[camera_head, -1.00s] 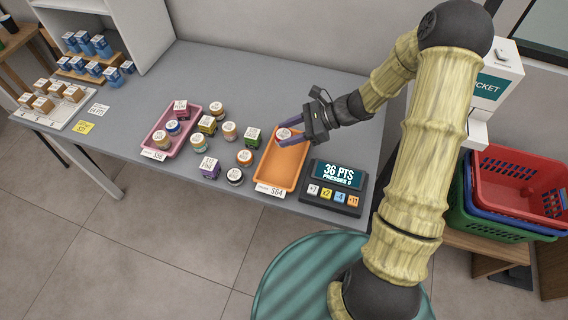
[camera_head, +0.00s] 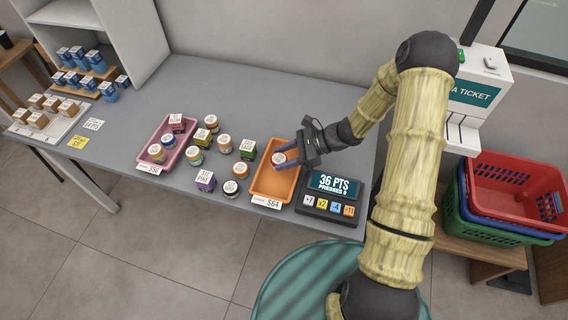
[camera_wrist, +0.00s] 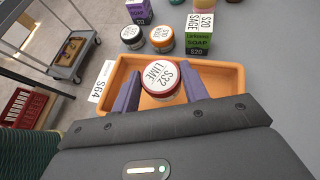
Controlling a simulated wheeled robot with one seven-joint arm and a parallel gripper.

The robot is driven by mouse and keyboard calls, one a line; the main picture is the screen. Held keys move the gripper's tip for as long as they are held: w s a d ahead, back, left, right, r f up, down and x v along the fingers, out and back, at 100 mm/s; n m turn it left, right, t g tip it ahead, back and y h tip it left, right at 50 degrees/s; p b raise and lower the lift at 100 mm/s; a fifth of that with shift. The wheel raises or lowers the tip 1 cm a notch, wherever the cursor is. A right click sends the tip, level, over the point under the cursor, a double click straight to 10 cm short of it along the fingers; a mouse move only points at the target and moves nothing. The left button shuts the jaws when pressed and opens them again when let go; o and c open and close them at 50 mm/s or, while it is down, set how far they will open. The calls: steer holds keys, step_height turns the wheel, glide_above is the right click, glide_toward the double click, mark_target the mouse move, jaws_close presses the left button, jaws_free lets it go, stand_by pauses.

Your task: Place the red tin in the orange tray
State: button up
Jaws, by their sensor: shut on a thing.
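The red tin (camera_head: 279,159) has a white lid label with a red ring; in the wrist view (camera_wrist: 160,80) the label reads S32 LIME. My gripper (camera_head: 284,159) is shut on it, with one purple finger on either side. The tin is within the outline of the orange tray (camera_head: 256,186), towards its far half. I cannot tell whether it touches the tray floor. In the wrist view the orange tray (camera_wrist: 232,70) surrounds the tin and fingers, and its near side is hidden behind my gripper (camera_wrist: 161,88).
A points display (camera_head: 333,194) stands just right of the orange tray. Several tins and boxes, including a green box (camera_head: 247,149) and a purple box (camera_head: 205,181), stand left of it. A pink tray (camera_head: 151,147) with items lies farther left. The counter behind the orange tray is clear.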

steer(key=shift+f, duration=1.95)
steer(key=shift+f, duration=0.15)
steer(key=o, duration=1)
steer(key=shift+d+r, duration=0.2)
steer(key=shift+r, duration=0.05)
steer(key=v, duration=1.1)
steer(key=shift+d+r+b, duration=0.15)
steer(key=shift+d+b, duration=0.15)
steer(key=shift+b, duration=0.1)
